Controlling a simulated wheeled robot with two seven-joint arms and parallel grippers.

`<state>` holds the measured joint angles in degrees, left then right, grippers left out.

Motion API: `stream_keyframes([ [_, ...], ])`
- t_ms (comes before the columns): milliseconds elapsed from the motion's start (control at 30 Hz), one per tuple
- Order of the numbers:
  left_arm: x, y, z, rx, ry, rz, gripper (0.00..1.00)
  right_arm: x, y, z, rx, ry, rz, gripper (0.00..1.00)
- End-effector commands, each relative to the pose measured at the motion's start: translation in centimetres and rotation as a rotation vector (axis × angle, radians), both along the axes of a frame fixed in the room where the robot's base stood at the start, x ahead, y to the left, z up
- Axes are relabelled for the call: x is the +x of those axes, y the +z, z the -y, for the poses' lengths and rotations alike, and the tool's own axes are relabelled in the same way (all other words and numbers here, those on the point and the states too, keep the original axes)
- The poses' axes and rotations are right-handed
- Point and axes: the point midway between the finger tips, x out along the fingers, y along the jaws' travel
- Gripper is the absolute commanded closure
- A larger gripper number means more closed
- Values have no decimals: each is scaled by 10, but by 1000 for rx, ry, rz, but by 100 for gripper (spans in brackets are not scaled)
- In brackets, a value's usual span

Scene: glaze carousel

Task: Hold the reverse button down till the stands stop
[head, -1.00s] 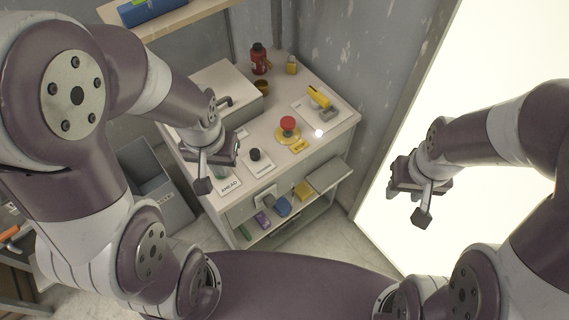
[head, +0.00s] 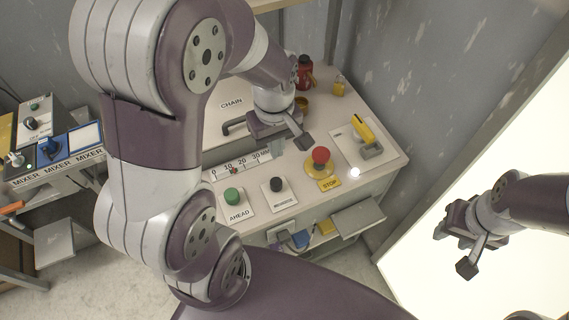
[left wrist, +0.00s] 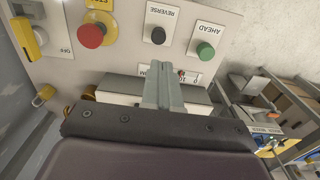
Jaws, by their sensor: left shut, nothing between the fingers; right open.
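The reverse button is a black knob (head: 277,185) on a white plate, between the green AHEAD button (head: 232,195) and the red STOP button (head: 321,155). In the left wrist view the reverse button (left wrist: 158,35) is unobstructed, just beyond the fingertips. My left gripper (head: 278,148) is shut and empty, above the panel behind the reverse button and apart from it. Its closed fingers (left wrist: 161,75) point toward the reverse plate. My right gripper (head: 442,234) is open and empty, off the panel to the right. No stands are identifiable.
A numbered scale (head: 240,168) lies behind the AHEAD and reverse buttons. A yellow-handled switch (head: 363,131) sits right of STOP. A red bottle (head: 305,72) and a yellow padlock (head: 339,86) stand at the back. A MIXER panel (head: 60,155) is at left.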

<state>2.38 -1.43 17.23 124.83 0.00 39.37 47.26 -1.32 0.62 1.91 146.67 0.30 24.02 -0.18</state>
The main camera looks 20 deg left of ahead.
Motion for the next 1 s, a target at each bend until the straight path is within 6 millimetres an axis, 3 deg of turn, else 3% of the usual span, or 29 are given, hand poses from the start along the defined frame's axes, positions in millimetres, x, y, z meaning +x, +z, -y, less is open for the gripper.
stream_keyframes([
  [367, -1, -7, 0, 0, -2, -3, 100, 0, -1, 0, 0, 0, 0, 57],
  [800, -1, -96, 0, 0, -2, -5, 100, 0, -9, 0, 0, 0, 0, 57],
  [1000, -1, -127, 0, -1, -3, -3, 100, 0, -10, 0, 0, 0, 0, 57],
])
